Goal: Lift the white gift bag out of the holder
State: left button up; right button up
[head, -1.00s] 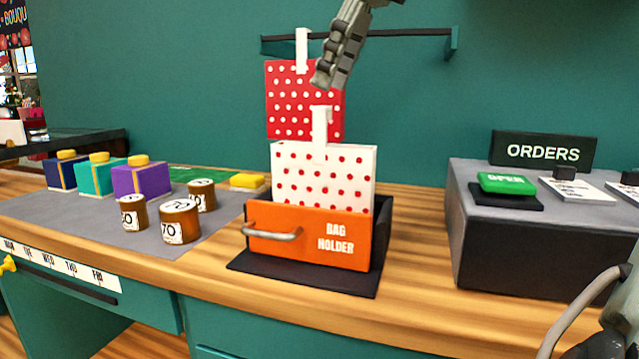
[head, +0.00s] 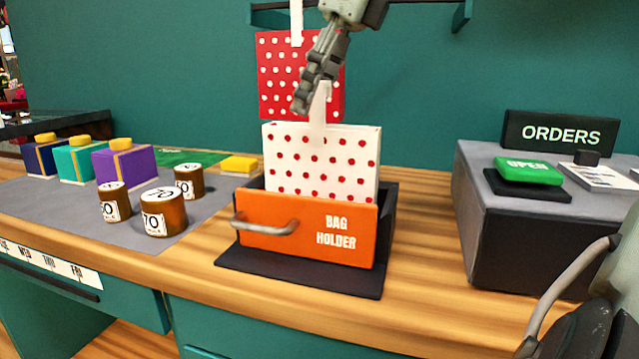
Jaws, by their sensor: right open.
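The white gift bag (head: 322,165) with red dots stands upright in the orange-fronted bag holder (head: 300,228) on the counter. Its pale handle strip (head: 318,120) sticks up from the top. My right gripper (head: 303,100) is open, reaching down from above with its fingers beside the upper end of that strip. The fingers overlap the strip's top in the picture; I cannot tell whether they touch it. The bag's lower part is hidden inside the holder.
A red dotted bag (head: 275,75) hangs behind from a wall rail (head: 400,4). Several round tins (head: 163,212) and boxes (head: 122,165) stand on a grey mat at left. A dark ORDERS stand (head: 520,240) is at right. Bare wood lies between holder and stand.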

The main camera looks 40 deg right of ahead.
jog(key=shift+f, duration=0.15)
jog(key=shift+w, duration=0.1)
grip_shut()
dwell(0.4)
